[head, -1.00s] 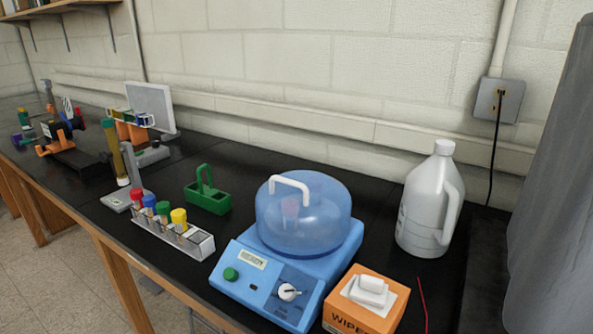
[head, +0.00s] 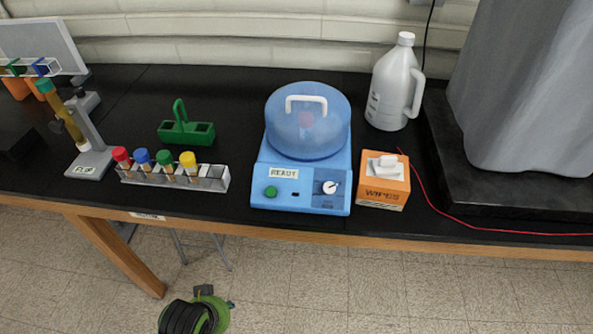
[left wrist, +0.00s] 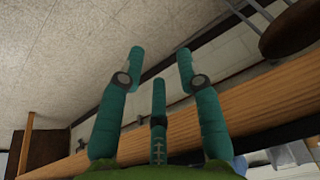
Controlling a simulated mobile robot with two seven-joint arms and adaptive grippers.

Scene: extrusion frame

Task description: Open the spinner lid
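The spinner (head: 302,182) is a light blue box on the black bench, with a READY label, a green button and a white knob on its front. Its translucent blue domed lid (head: 318,132) is shut over the top. A white handle (head: 306,100) arches across the lid. A reddish shape shows dimly inside. My left gripper (left wrist: 160,62) has its teal fingers spread apart with nothing between them, in the left wrist view. It is well away from the spinner, below the bench top near the floor. My right gripper is in neither view.
An orange wipes box (head: 384,182) stands close to the spinner's right, a white jug (head: 394,85) behind it. A tube rack (head: 172,176) and a green carrier (head: 187,132) are to the left. A red cord (head: 440,212) runs along the right. The wooden bench edge (head: 330,243) lies in front.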

